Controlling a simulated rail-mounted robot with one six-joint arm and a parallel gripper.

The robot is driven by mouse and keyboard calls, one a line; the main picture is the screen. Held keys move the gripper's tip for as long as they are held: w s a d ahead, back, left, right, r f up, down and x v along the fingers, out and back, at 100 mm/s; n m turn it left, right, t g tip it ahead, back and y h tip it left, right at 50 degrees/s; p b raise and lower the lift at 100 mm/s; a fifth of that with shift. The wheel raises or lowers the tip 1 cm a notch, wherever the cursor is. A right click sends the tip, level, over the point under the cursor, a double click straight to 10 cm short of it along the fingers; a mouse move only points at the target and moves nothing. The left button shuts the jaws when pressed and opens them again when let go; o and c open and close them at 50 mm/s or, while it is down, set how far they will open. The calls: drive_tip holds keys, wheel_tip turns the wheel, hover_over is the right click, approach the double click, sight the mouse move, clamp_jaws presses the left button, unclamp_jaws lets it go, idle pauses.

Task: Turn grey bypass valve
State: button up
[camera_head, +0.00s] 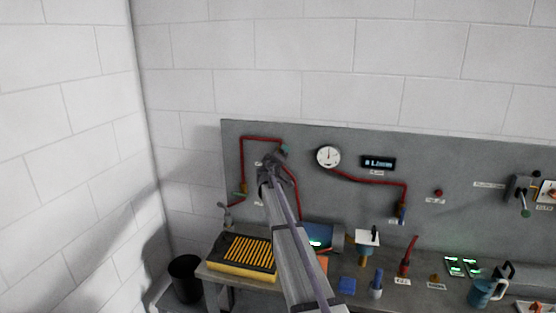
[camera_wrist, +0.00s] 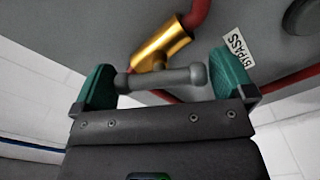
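The bypass valve has a brass body (camera_wrist: 161,45) on a red pipe, with a grey lever handle (camera_wrist: 165,79) in the wrist view. A white label reading BYPASS (camera_wrist: 234,46) is beside it on the grey panel. My gripper (camera_wrist: 165,82) has its green-padded fingers wide apart, with the grey handle lying crosswise between them. The handle's left end is close to the left finger; I cannot tell if they touch. A small gap shows at its rounded right end. In the head view my gripper (camera_head: 273,156) is at the panel's upper left and hides the valve.
Red pipes (camera_head: 262,138) run on the grey panel (camera_head: 400,140) around my gripper. A round gauge (camera_head: 328,156) and a digital display (camera_head: 378,163) are to its right. Below, the bench holds a yellow-and-black tray (camera_head: 243,270) and several tools. A black bin (camera_head: 185,278) stands left.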

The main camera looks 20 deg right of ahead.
drive_tip(key=v, duration=1)
drive_tip(key=shift+s+a, duration=0.3)
